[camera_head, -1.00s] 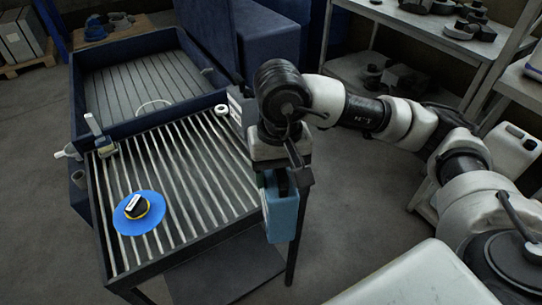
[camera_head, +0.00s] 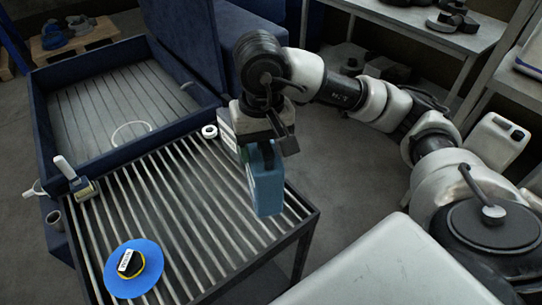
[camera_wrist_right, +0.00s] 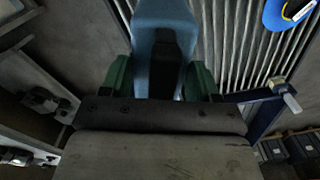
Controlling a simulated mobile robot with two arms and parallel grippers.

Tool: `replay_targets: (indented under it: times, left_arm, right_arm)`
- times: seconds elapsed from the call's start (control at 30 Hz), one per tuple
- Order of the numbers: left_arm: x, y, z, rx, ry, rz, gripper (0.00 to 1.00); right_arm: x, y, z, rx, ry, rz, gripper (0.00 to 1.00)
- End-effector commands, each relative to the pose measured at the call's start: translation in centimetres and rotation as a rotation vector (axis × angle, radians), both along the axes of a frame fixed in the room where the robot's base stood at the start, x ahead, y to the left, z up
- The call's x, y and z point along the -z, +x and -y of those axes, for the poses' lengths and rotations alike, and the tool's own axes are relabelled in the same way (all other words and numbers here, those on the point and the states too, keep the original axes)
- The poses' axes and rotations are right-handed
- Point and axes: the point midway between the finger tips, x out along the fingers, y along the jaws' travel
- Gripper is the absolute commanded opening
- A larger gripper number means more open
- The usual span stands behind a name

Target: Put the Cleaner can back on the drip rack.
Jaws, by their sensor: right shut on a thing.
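The Cleaner can is a blue jug (camera_head: 265,182). It hangs roughly upright from my right gripper (camera_head: 266,146), which is shut on its top. In the head view the can overlaps the right part of the slatted drip rack (camera_head: 190,205); I cannot tell if its base touches the slats. In the right wrist view the blue can (camera_wrist_right: 165,25) sits between the green fingers of my right gripper (camera_wrist_right: 162,80), with rack slats behind it. My left gripper is not in view.
A blue disc (camera_head: 118,283) with a black and yellow piece lies on the rack's near left. A white ring (camera_head: 209,131) and a brush-like tool (camera_head: 74,178) are at its back edge. A blue-walled basin (camera_head: 100,95) stands behind. The rack's middle is clear.

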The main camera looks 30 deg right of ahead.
Motion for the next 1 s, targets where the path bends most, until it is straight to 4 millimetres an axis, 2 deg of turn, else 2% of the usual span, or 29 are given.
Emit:
replay_targets:
  times: [0.23,0.43,0.67,0.9,1.0]
  left_arm:
    - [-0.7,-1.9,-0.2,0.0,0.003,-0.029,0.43]
    - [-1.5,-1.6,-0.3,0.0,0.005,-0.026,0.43]
    - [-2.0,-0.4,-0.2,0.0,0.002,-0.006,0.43]
    - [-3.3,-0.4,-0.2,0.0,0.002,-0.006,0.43]
    - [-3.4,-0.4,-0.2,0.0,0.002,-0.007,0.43]
  right_arm:
    - [2.8,3.3,3.9,0.007,0.001,-0.003,0.0]
    - [4.5,5.4,6.1,0.005,0.0,0.001,0.0]
    - [5.6,6.0,6.8,0.001,-0.001,0.002,0.0]
    - [8.5,5.9,6.7,0.0,0.001,0.0,0.0]
    - [9.1,6.0,6.7,0.0,0.0,0.003,0.0]
